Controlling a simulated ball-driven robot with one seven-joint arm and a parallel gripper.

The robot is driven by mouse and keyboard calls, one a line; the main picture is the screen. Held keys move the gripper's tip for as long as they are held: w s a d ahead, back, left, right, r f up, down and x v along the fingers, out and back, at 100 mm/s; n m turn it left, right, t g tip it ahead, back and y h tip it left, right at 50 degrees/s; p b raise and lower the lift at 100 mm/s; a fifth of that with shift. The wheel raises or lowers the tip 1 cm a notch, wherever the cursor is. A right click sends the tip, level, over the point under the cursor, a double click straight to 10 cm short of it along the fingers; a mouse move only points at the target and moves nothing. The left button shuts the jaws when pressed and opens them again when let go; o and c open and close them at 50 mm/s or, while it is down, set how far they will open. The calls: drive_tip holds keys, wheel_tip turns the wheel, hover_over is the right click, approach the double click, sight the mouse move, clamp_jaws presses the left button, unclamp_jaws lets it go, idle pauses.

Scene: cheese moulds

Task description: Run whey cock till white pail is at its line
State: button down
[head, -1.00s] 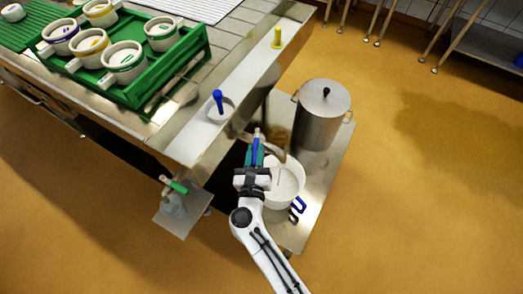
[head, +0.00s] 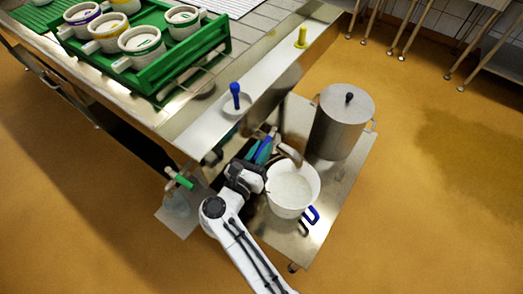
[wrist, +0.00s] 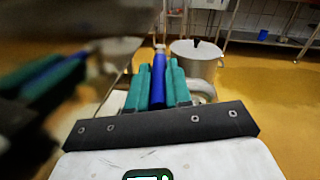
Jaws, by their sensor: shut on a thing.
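The white pail (head: 293,188) stands on a low steel platform under the table's edge, with whitish liquid in it. A curved spout (head: 289,154) ends above the pail; I cannot tell whether whey is running. The blue cock handle (head: 263,151) is between the green fingers of my gripper (head: 266,148), left of the spout. In the wrist view, the gripper (wrist: 157,84) is shut on the blue handle (wrist: 158,80), one finger on each side. The pail's line cannot be made out.
A lidded steel can (head: 340,122) stands behind the pail on the steel platform (head: 331,203). A green crate (head: 150,75) with white moulds is on the table. Orange floor is free at the right.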

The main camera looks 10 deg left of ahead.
drive_tip(key=shift+w+r, duration=0.1)
drive_tip(key=shift+r, duration=0.05)
drive_tip(key=c, duration=1.1)
unclamp_jaws()
drive_tip(key=shift+o, duration=0.2)
drive_tip(key=v, duration=1.1)
drive_tip(key=shift+b, duration=0.35)
drive_tip(key=shift+w, duration=0.1)
drive_tip(key=shift+c, duration=0.4)
